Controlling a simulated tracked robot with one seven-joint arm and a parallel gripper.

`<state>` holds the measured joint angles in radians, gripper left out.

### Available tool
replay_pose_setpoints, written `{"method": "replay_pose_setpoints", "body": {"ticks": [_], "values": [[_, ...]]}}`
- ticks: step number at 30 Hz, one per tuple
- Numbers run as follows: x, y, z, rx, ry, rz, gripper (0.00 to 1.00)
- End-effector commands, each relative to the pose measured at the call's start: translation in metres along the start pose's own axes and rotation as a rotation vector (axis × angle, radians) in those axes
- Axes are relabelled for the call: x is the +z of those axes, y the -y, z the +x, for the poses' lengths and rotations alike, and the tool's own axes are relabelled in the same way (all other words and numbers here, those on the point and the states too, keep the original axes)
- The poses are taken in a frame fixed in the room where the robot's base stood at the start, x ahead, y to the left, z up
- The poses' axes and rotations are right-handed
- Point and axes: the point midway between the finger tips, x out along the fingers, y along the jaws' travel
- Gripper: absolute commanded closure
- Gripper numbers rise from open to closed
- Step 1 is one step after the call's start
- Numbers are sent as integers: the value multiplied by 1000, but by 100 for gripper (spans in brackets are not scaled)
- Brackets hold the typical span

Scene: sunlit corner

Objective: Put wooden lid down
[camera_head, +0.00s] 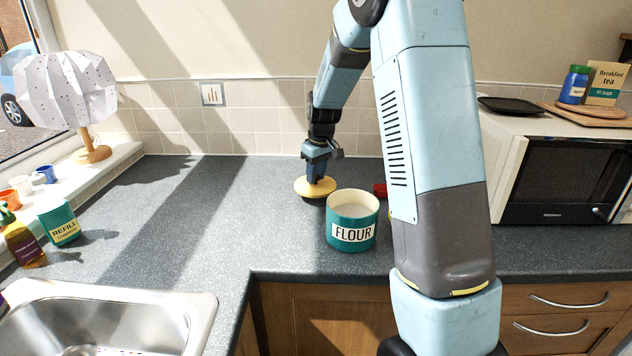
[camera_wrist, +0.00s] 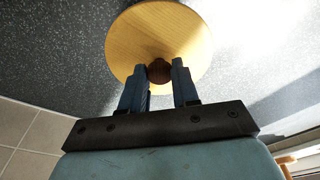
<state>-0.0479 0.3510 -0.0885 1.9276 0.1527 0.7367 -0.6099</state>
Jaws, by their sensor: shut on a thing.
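The wooden lid (camera_head: 303,187) is a round, light wood disc behind and to the left of the flour tin in the head view. It is low over the grey worktop; I cannot tell if it touches it. My gripper (camera_head: 317,180) points down and is shut on the lid's dark brown knob. In the wrist view the lid (camera_wrist: 160,28) shows beyond the fingers, with the knob (camera_wrist: 159,71) between the fingertips (camera_wrist: 161,72). The teal flour tin (camera_head: 352,234), labelled FLOUR, stands upright and uncovered near the worktop's front edge.
A red object (camera_head: 380,190) is partly hidden behind my arm. A microwave (camera_head: 560,170) stands at the right. The worktop (camera_head: 215,200) left of the lid is clear.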

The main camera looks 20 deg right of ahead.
Motion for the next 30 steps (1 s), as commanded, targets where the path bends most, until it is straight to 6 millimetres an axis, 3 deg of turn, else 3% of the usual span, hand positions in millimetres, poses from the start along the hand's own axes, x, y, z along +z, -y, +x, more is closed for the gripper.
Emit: {"method": "replay_pose_setpoints", "body": {"ticks": [6, 16, 17, 24, 30], "values": [[5, 1, 25, -1, 2, 1, 100], [5, 1, 27, -1, 1, 1, 100], [5, 1, 27, -1, 1, 0, 68], [5, 1, 27, -1, 1, 0, 45], [5, 2, 27, -1, 1, -1, 44]]}}
